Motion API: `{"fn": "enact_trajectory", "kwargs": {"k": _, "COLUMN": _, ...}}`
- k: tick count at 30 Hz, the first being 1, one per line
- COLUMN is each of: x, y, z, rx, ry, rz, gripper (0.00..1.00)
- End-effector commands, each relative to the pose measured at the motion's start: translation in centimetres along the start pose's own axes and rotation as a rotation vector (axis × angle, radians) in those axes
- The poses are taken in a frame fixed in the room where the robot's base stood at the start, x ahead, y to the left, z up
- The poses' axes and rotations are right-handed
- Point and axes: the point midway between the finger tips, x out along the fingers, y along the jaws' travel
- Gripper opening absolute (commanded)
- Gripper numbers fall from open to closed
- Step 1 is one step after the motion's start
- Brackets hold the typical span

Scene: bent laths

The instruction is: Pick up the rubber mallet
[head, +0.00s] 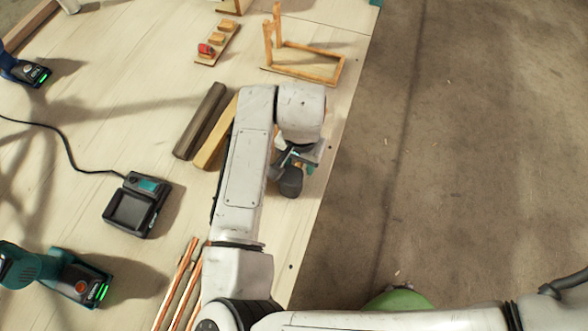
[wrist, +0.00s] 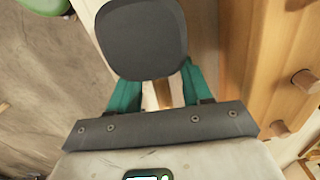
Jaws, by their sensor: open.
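The rubber mallet shows a dark grey, rounded head (wrist: 140,40) in the wrist view, with a short piece of its wooden handle (wrist: 162,94) below it. In the head view the mallet's dark head (head: 291,183) shows just below my gripper (head: 302,158), near the table's right edge; my wrist and arm cover much of the area around it. In the wrist view my gripper (wrist: 160,88) is open, its teal fingers apart on either side of the handle. The mallet's head partly hides the fingers, and I cannot tell whether they touch the handle.
A wooden bar (head: 215,130) and a dark bar (head: 200,120) lie left of my arm. A wooden frame (head: 335,75) stands beyond it. A black charger (head: 138,205), copper rods (head: 178,283) and a teal tool (head: 70,275) lie at left. The bare floor (head: 470,160) is right of the table.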

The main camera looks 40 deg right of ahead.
Motion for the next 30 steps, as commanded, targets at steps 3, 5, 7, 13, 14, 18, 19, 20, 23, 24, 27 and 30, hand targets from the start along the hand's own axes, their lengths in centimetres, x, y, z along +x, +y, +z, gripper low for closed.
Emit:
{"fn": "enact_trajectory", "kwargs": {"k": 3, "x": -0.01, "y": 0.00, "z": -0.01, "rx": 0.000, "ry": 0.000, "rz": 0.000, "gripper": 0.47}}
{"fn": "enact_trajectory", "kwargs": {"k": 5, "x": -0.01, "y": 0.00, "z": -0.01, "rx": 0.000, "ry": 0.000, "rz": 0.000, "gripper": 0.41}}
{"fn": "enact_trajectory", "kwargs": {"k": 7, "x": -0.02, "y": 0.00, "z": -0.01, "rx": 0.000, "ry": 0.000, "rz": 0.000, "gripper": 0.35}}
{"fn": "enact_trajectory", "kwargs": {"k": 13, "x": -0.04, "y": -0.01, "z": -0.01, "rx": 0.000, "ry": 0.000, "rz": 0.000, "gripper": 0.15}}
{"fn": "enact_trajectory", "kwargs": {"k": 14, "x": -0.04, "y": -0.01, "z": -0.01, "rx": 0.000, "ry": 0.000, "rz": 0.000, "gripper": 0.13}}
{"fn": "enact_trajectory", "kwargs": {"k": 18, "x": -0.04, "y": -0.01, "z": -0.01, "rx": 0.000, "ry": 0.000, "rz": 0.000, "gripper": 0.00}}
{"fn": "enact_trajectory", "kwargs": {"k": 19, "x": -0.05, "y": -0.01, "z": -0.01, "rx": 0.000, "ry": 0.000, "rz": 0.000, "gripper": 0.00}}
{"fn": "enact_trajectory", "kwargs": {"k": 20, "x": -0.05, "y": -0.01, "z": -0.01, "rx": 0.000, "ry": 0.000, "rz": 0.000, "gripper": 0.00}}
{"fn": "enact_trajectory", "kwargs": {"k": 23, "x": -0.09, "y": -0.03, "z": -0.01, "rx": 0.000, "ry": 0.001, "rz": 0.000, "gripper": 0.00}}
{"fn": "enact_trajectory", "kwargs": {"k": 24, "x": -0.09, "y": -0.03, "z": -0.01, "rx": 0.000, "ry": 0.001, "rz": 0.000, "gripper": 0.00}}
{"fn": "enact_trajectory", "kwargs": {"k": 27, "x": -0.09, "y": -0.03, "z": -0.01, "rx": 0.000, "ry": 0.001, "rz": 0.000, "gripper": 0.00}}
{"fn": "enact_trajectory", "kwargs": {"k": 30, "x": -0.19, "y": -0.03, "z": -0.02, "rx": 0.000, "ry": 0.001, "rz": -0.001, "gripper": 0.00}}
